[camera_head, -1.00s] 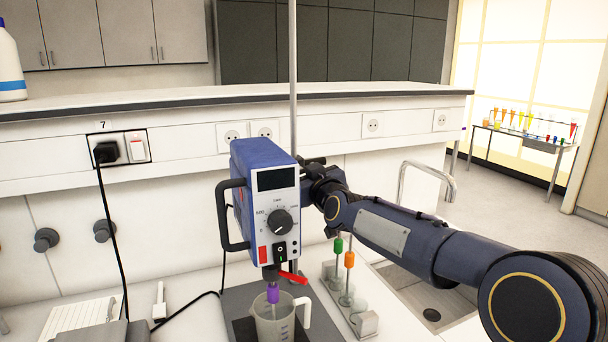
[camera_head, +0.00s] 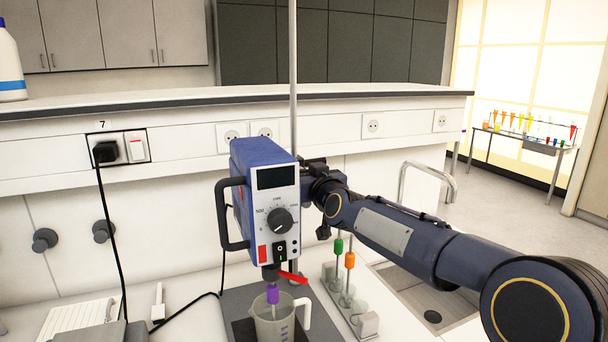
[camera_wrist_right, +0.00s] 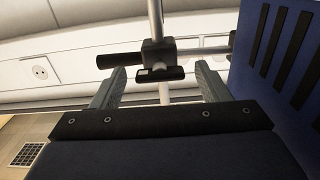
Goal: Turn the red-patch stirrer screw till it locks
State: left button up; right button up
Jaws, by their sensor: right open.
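The blue stirrer (camera_head: 265,200) has a red patch (camera_head: 263,254) low on its front and hangs on a vertical metal rod (camera_head: 293,60). In the right wrist view a dark clamp (camera_wrist_right: 158,52) joins that rod to a horizontal bar (camera_wrist_right: 205,46). A black handle sticks out left of the clamp, and a dark screw knob (camera_wrist_right: 160,73) faces me. My right gripper (camera_wrist_right: 160,68) is open, one finger on each side of the knob, with gaps visible on both sides. In the head view the stirrer hides the clamp and the gripper's fingertips. My left gripper is out of view.
A beaker (camera_head: 272,325) stands under the stirrer's purple-topped shaft (camera_head: 272,294). A rack with green (camera_head: 339,246) and orange (camera_head: 350,260) topped stirrers stands to the right, near the sink (camera_head: 430,300). A black cable runs from the wall socket (camera_head: 122,149).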

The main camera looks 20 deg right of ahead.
jog(key=s, duration=0.7)
jog(key=shift+s+a, duration=0.2)
jog(key=shift+s, duration=0.2)
